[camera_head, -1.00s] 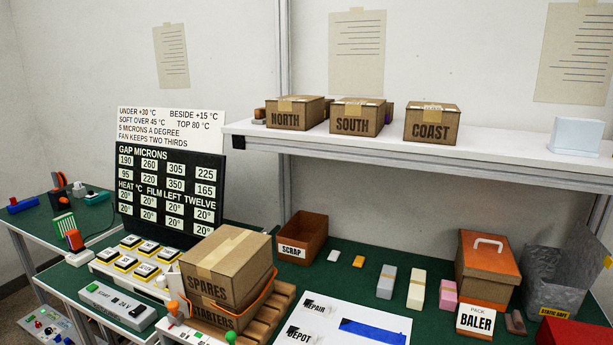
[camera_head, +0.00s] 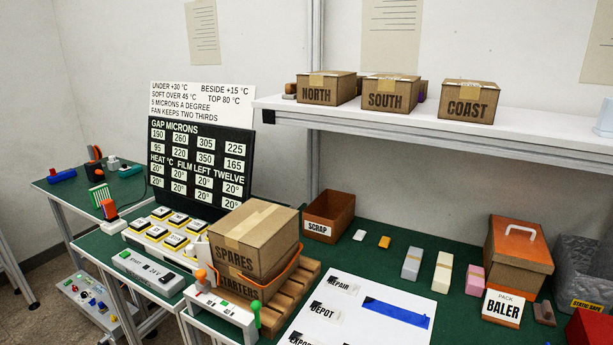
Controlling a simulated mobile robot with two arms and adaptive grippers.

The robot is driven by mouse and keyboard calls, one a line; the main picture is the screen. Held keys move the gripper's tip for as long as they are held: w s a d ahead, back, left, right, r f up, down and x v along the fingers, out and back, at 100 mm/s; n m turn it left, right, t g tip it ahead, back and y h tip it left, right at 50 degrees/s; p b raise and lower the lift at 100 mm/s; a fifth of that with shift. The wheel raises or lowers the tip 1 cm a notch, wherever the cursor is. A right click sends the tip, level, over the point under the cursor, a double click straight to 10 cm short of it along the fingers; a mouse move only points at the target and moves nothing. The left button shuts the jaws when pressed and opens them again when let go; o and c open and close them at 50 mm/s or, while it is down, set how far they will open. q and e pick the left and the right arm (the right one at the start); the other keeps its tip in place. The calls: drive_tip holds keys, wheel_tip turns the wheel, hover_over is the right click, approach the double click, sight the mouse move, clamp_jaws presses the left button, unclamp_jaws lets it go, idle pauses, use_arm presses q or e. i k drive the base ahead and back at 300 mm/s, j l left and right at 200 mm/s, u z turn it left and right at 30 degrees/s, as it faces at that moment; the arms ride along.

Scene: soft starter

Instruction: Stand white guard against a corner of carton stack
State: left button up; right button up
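The carton stack stands on a wooden pallet (camera_head: 303,285) on the green bench. Its top carton (camera_head: 252,230) is marked SPARES and its lower carton (camera_head: 238,287) STARTERS. An orange band (camera_head: 283,273) runs around the stack low down. I cannot tell for sure which thing is the white guard. A small white piece (camera_head: 359,235) lies behind the stack to the right, beside a small orange piece (camera_head: 384,241). Farther right stand a pale grey-white block (camera_head: 412,263), a cream block (camera_head: 443,272) and a pink block (camera_head: 475,279). Neither of my grippers is in view.
An open brown SCRAP bin (camera_head: 329,216) stands behind the stack. A labelled white sheet (camera_head: 375,290) lies right of it. A white machine with a green knob (camera_head: 257,312) is close in front. The BALER box (camera_head: 518,255) stands right. A shelf (camera_head: 400,126) with cartons overhangs the back.

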sight(203, 251)
drive_tip(key=i+j+z, duration=0.15)
drive_tip(key=j, duration=0.6)
drive_tip(key=j+z, duration=0.2)
drive_tip(key=j, duration=0.55)
